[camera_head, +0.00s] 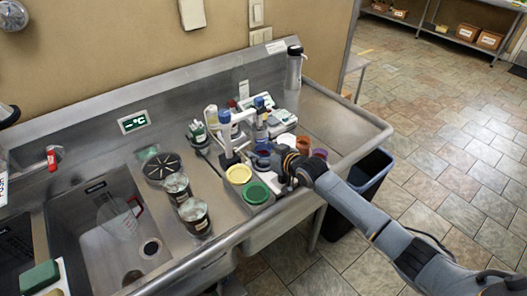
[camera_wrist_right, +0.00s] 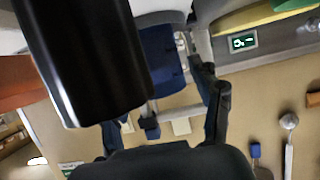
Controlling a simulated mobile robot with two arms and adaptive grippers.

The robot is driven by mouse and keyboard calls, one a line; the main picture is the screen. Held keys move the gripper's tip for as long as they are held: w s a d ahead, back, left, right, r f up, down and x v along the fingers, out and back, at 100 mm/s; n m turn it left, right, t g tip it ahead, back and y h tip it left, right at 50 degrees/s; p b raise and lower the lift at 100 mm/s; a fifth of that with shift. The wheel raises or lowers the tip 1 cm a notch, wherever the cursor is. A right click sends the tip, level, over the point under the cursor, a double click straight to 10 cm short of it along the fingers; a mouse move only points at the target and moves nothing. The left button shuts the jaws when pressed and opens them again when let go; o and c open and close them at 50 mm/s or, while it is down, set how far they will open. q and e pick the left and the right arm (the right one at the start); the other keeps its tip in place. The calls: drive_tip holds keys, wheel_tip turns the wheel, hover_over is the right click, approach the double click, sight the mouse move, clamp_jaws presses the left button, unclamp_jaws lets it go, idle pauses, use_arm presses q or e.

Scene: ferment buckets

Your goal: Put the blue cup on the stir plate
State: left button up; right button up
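My right gripper (camera_head: 290,165) reaches in from the right over the front of the steel counter. Its fingers are spread in the right wrist view (camera_wrist_right: 165,120), with one partly hidden by a large black cylinder. A blue cup (camera_head: 262,151) sits just left of the fingertips in the head view, partly covered. A dark blue shape (camera_wrist_right: 160,58) shows beyond the fingers in the wrist view; I cannot tell surely that it is the cup. A flat white device (camera_head: 287,139) behind the gripper may be the stir plate, but it is mostly hidden. My left gripper is not in view.
A yellow-lidded bucket (camera_head: 239,174) and a green-lidded bucket (camera_head: 256,193) stand close left of the gripper. An orange cup (camera_head: 303,143) and a purple cup (camera_head: 320,154) stand right. Several bottles crowd behind. Two dark jars (camera_head: 194,214) stand near the sink (camera_head: 88,240).

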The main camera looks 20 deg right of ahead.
drive_tip(key=shift+r, duration=0.3)
drive_tip(key=shift+s+d, duration=0.1)
drive_tip(key=shift+s, duration=0.2)
drive_tip(key=b+v, duration=0.1)
drive_tip(key=v, duration=1)
drive_tip(key=shift+s, duration=0.15)
drive_tip(key=shift+d+r, duration=0.1)
